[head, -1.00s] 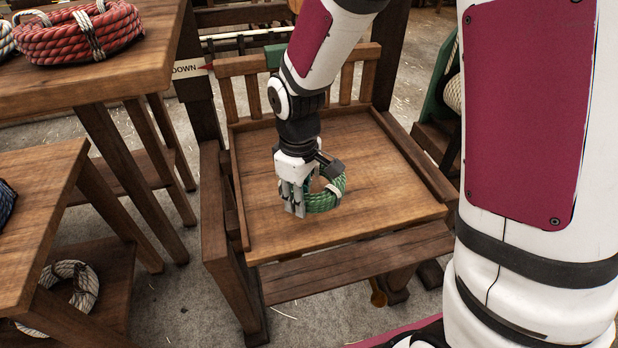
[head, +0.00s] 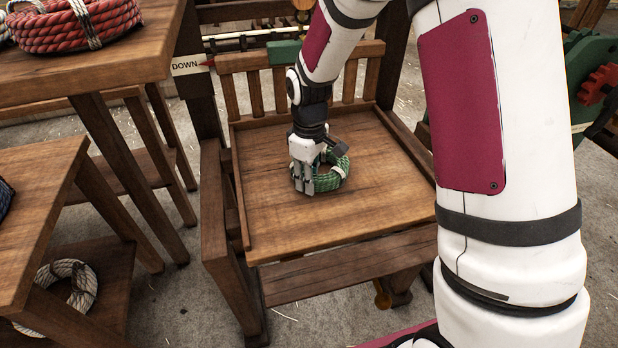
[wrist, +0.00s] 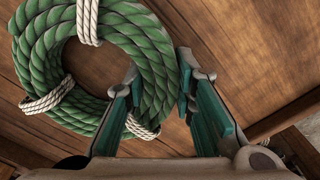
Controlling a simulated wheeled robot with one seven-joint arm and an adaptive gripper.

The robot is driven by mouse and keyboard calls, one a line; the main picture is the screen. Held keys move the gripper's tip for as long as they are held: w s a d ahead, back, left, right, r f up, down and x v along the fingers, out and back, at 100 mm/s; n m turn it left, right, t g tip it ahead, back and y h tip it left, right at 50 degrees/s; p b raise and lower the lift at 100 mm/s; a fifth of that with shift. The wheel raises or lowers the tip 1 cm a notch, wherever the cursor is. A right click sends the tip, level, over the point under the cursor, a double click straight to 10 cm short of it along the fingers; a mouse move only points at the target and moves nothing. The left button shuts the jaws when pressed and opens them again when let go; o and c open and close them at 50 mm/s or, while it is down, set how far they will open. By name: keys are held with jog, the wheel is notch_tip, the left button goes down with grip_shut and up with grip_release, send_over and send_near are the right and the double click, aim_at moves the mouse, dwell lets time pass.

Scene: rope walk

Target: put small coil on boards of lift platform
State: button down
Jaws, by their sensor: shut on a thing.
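The small coil (head: 335,172) is green rope bound with white cord. It also shows in the wrist view (wrist: 40,70), lying flat over the boards. My gripper (head: 306,187) is shut on one side of the coil, with one finger inside its ring and one outside. In the wrist view my gripper (wrist: 160,100) has the rope between its teal fingers. The boards of the lift platform (head: 300,228) are directly under the coil, which appears to be at or very near their surface. Any small gap under it is hidden.
Raised side rails and a slatted back (head: 270,92) edge the platform. A sign reading DOWN (head: 186,66) is at its back left. A table with a red coil (head: 75,28) stands left, and a white-and-grey coil (head: 72,285) lies on a low shelf. Bare boards surround the green coil.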

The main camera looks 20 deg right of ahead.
jog(key=shift+f, duration=0.1)
jog(key=c, duration=1.3)
grip_release()
jog(key=shift+c, duration=0.2)
jog(key=s+d+r+m+p, duration=0.1)
jog(key=s+r, duration=0.2)
jog(key=r, duration=0.7)
jog(key=s+d+r+m+p, duration=0.1)
jog(key=s+r, duration=0.2)
jog(key=r, duration=0.6)
jog(key=s+d+r+m, duration=0.1)
jog(key=s+r+m, duration=0.1)
jog(key=s, duration=1.1)
jog(key=s+d+r+m+t, duration=0.1)
jog(key=s+r+m, duration=0.2)
jog(key=s, duration=1.1)
jog(key=shift+d+m+t, duration=0.2)
jog(key=shift+m+t, duration=0.1)
jog(key=shift+m, duration=0.7)
